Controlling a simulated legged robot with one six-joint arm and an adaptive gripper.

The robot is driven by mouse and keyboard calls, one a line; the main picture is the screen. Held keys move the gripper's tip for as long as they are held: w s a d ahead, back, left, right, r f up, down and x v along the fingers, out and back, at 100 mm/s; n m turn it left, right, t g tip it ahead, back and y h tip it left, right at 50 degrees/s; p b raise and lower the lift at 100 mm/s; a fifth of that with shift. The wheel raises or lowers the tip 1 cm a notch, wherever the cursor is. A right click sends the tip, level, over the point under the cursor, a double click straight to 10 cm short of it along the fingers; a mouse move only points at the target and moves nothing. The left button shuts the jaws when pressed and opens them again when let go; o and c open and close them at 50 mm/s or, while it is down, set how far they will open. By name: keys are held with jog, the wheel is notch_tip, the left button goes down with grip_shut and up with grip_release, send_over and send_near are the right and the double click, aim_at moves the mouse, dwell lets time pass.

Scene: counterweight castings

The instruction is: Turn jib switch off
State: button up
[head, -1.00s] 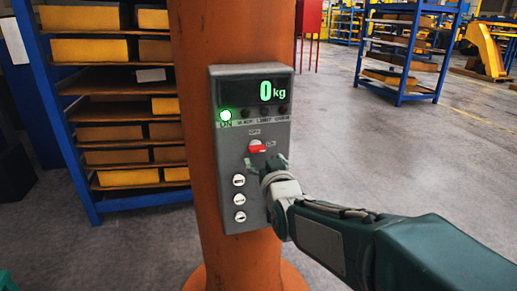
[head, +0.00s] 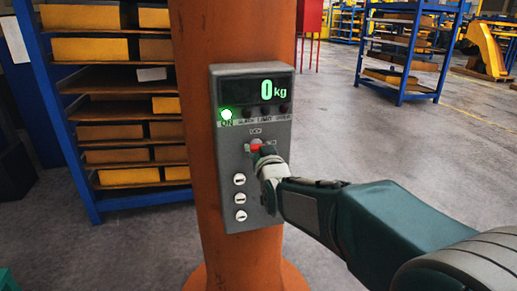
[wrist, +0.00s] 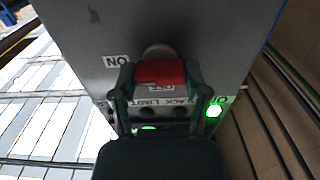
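The jib switch is a red handle (head: 257,147) on the front of a grey control box (head: 228,165) on an orange column. In the wrist view the red handle (wrist: 160,72) lies level between my two fingers, with a label reading ON to its left and one reading OFF just below it. My gripper (head: 264,153) is at the switch, one finger on each side of the handle (wrist: 161,75). Whether the fingers press on it I cannot tell. The green ON lamp (head: 226,114) is lit, and the display (head: 267,91) reads 0 kg.
Several white buttons (head: 240,198) sit below the switch on the box. The orange column (head: 235,30) stands close in front. A blue shelf rack (head: 85,190) with yellow boxes is behind at the left. The floor (head: 400,150) at the right is open.

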jog(key=shift+n, duration=0.4)
jog(key=n, duration=0.3)
jog(key=shift+a+n, duration=0.1)
jog(key=shift+n, duration=0.3)
jog(key=n, duration=0.4)
jog(key=shift+f+n, duration=0.1)
jog(key=shift+n, duration=0.2)
jog(key=n, duration=0.5)
jog(key=shift+a+f, duration=0.1)
jog(key=shift+f+n, duration=0.15)
jog(key=shift+n, duration=1.65)
jog(key=shift+s+f, duration=0.1)
jog(key=o, duration=1)
jog(key=shift+o, duration=0.8)
jog(key=shift+a, duration=0.15)
